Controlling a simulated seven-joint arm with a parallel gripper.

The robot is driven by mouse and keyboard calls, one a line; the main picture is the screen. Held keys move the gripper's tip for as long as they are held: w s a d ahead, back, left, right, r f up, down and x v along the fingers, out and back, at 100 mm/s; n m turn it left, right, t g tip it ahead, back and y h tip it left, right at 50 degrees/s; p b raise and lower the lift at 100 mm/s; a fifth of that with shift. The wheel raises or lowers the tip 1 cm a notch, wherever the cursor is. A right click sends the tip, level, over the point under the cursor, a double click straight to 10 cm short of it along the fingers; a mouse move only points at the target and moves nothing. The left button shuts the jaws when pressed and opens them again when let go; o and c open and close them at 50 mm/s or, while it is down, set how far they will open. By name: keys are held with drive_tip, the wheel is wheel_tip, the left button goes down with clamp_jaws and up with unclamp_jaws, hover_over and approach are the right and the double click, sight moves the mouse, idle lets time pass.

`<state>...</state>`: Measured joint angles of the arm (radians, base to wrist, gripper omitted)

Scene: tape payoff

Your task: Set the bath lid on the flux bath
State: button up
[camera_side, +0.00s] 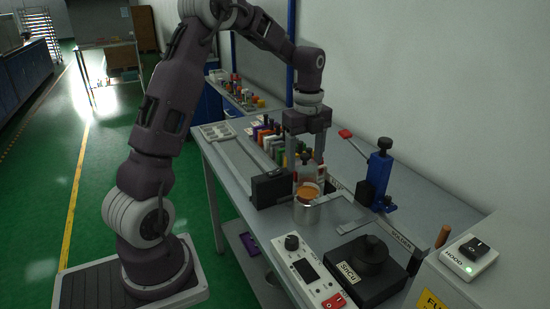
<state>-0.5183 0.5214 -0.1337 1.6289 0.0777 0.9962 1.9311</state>
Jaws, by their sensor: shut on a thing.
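The flux bath (307,214) looks to be the small steel cup near the front of the bench, with amber-brown contents showing at its open top. My gripper (306,162) points down above and slightly behind the cup. Its fingers are shut on a grey piece with a dark top (307,172), which looks like the bath lid. In the picture this piece appears just above the cup's far rim. I cannot tell whether it touches the rim. The lid's full outline is partly hidden by the fingers and small in view.
A black box (271,187) stands close left of the cup. A blue press (379,175) with a red-knobbed lever is to the right. A control unit (305,272) and a black SnCu pot (366,268) stand in front. Several coloured items (268,135) line the back.

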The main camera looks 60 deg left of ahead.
drive_tip(key=shift+w+d+f, duration=0.25)
drive_tip(key=shift+w+d, duration=0.1)
drive_tip(key=shift+w, duration=0.2)
drive_tip(key=shift+f, duration=3)
drive_tip(key=shift+f, duration=0.4)
drive_tip(key=o, duration=1.6)
drive_tip(key=shift+o, duration=0.2)
drive_tip(key=shift+r, duration=3.5)
